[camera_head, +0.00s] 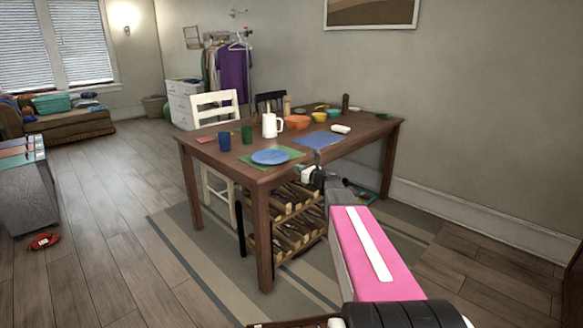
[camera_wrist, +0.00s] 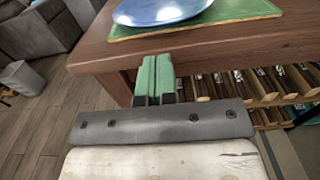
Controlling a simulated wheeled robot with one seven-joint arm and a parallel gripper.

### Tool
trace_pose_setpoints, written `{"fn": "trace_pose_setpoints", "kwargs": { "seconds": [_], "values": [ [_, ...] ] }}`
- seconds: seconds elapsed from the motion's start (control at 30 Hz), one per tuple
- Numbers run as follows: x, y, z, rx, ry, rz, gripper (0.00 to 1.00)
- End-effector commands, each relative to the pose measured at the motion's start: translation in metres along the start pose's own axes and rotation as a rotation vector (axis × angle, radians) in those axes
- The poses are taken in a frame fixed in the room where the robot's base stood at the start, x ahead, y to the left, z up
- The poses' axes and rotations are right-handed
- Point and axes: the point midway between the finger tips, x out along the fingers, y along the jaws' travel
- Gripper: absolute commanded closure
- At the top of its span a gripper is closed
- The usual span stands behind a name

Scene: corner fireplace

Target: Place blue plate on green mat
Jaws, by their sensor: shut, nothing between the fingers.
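The blue plate (camera_head: 270,156) lies flat on the green mat (camera_head: 293,151) near the front edge of the wooden table. In the wrist view the plate (camera_wrist: 160,10) and the mat (camera_wrist: 235,16) show at the top, just beyond the table edge. My gripper (camera_head: 305,172) is beside the table's front edge, to the right of the plate and apart from it. In the wrist view my gripper (camera_wrist: 155,78) has its green fingers together and empty, in front of the table edge.
The table (camera_head: 335,150) also holds a blue mat (camera_head: 320,140), a white pitcher (camera_head: 269,126), a blue cup (camera_head: 224,141), a green cup (camera_head: 247,135) and orange bowls (camera_head: 297,122). A wine rack (camera_head: 290,225) stands under it. Open floor lies to the left.

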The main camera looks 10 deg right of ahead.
Motion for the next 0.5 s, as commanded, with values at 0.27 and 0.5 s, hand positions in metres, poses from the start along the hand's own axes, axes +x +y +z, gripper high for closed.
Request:
{"fn": "trace_pose_setpoints", "kwargs": {
  "seconds": [0.27,0.5],
  "values": [
    [-0.049,0.002,0.0,0.001,0.0,0.0,1.0],
    [-0.063,0.0,0.0,0.0,0.0,0.0,1.0]
  ]
}}
